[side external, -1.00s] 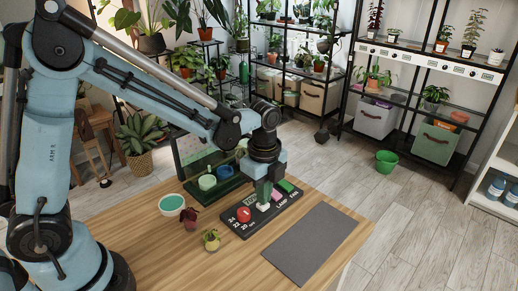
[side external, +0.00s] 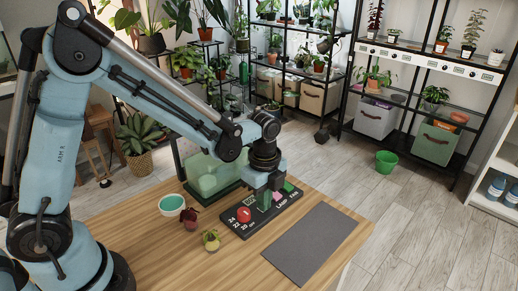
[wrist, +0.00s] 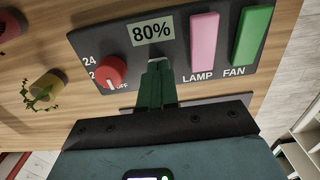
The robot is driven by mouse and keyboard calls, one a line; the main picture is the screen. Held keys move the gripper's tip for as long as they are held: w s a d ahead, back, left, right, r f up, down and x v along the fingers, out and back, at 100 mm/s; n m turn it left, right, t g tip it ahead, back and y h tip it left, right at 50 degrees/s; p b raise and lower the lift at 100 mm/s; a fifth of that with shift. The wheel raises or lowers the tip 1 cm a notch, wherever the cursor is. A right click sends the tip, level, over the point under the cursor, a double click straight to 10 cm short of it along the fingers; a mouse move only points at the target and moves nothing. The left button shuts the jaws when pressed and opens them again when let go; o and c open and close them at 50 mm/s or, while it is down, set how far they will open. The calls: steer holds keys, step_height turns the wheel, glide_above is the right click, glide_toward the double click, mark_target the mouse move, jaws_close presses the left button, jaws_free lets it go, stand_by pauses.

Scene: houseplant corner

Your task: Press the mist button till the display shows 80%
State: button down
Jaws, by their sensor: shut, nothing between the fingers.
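The dark control panel (side external: 249,226) lies on the wooden table. Its display (wrist: 152,30) reads 80% in the wrist view. My gripper (side external: 264,204) is shut and empty, pointing down at the panel between the red knob (side external: 243,215) and the pink LAMP button (side external: 277,196). In the wrist view its closed green fingertips (wrist: 158,66) sit just below the display. They hide the spot where a mist button may be, so I cannot tell if they touch it. The green FAN button (wrist: 252,35) is right of LAMP.
A glass case (side external: 214,175) full of pale mist stands behind the panel. A teal-filled bowl (side external: 172,203) and two small potted plants, one red (side external: 188,219) and one yellow (side external: 211,240), stand left of it. A grey mat (side external: 310,244) lies bare at right.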

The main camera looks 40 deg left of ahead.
step_height(320, 180, up, 14)
stand_by(0.8)
stand_by(0.5)
steer(key=s+a+f+n+t, duration=0.1)
steer(key=s+a+n+t, duration=0.2)
steer(key=n, duration=0.6)
steer(key=s+a+n+t, duration=0.3)
steer(key=s+n, duration=0.3)
steer(key=n, duration=0.3)
steer(key=shift+s+a+f+t, duration=0.2)
steer(key=shift+s+f+t, duration=0.15)
steer(key=shift+t, duration=0.25)
